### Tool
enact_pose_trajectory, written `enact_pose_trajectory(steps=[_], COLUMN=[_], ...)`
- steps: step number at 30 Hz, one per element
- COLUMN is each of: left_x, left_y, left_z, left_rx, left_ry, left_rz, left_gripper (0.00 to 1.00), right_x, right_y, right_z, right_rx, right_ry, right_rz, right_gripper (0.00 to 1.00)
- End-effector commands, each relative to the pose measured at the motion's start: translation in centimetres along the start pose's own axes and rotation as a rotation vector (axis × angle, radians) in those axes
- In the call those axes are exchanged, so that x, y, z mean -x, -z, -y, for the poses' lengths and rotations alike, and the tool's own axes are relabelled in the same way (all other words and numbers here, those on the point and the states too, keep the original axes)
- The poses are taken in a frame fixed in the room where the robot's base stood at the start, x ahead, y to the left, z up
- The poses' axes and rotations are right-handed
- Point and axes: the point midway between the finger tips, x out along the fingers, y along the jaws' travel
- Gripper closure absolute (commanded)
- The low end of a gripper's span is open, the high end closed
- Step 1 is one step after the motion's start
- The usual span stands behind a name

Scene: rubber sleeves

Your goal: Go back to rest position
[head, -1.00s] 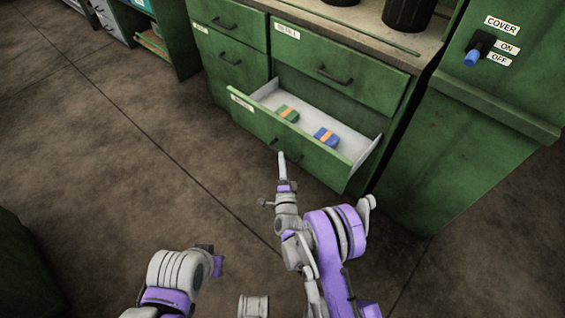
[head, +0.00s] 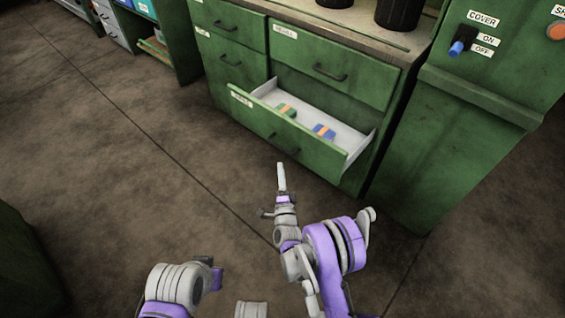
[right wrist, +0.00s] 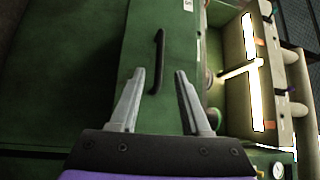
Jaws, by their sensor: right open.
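My right gripper (head: 281,178) is in front of the open lower drawer (head: 310,157) of the green cabinet, apart from it and over the floor. In the right wrist view its two fingers (right wrist: 157,88) are spread with nothing between them. A green drawer front (right wrist: 140,45) with a dark handle (right wrist: 158,62) shows beyond the fingertips. My left arm (head: 178,285) shows only in part at the bottom of the head view; its gripper is not in view.
The drawer holds a green-and-orange piece (head: 285,110) and a blue-and-orange piece (head: 324,131). A green cabinet with a blue switch (head: 457,48) and a red button (head: 556,31) stands at the right. Dark containers (head: 398,12) stand on the worktop. The floor at the left is clear.

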Motion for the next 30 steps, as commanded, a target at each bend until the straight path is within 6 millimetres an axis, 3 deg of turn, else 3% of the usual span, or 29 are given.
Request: enact_pose_trajectory(steps=[10,15,19,25,30], left_x=[0.0,0.0,0.0,0.0,0.0], left_y=[0.0,0.0,0.0,0.0,0.0], left_z=[0.0,0.0,0.0,0.0,0.0], left_rx=[0.000,0.000,0.000,0.000,0.000], left_ry=[0.000,0.000,0.000,0.000,0.000], left_rz=[0.000,0.000,0.000,0.000,0.000], left_gripper=[1.00,1.00,1.00,1.00,1.00], right_x=[-0.5,-1.7,-1.4,1.9,7.1], right_y=[0.5,2.7,4.9,8.6,11.6], right_z=[0.9,4.4,7.4,11.4,14.0], right_rx=[0.032,0.169,0.310,0.517,0.679], right_ry=[-0.023,-0.124,-0.229,-0.391,-0.529], right_rz=[0.014,0.077,0.150,0.272,0.387], right_gripper=[0.53,0.53,0.53,0.53,0.53])
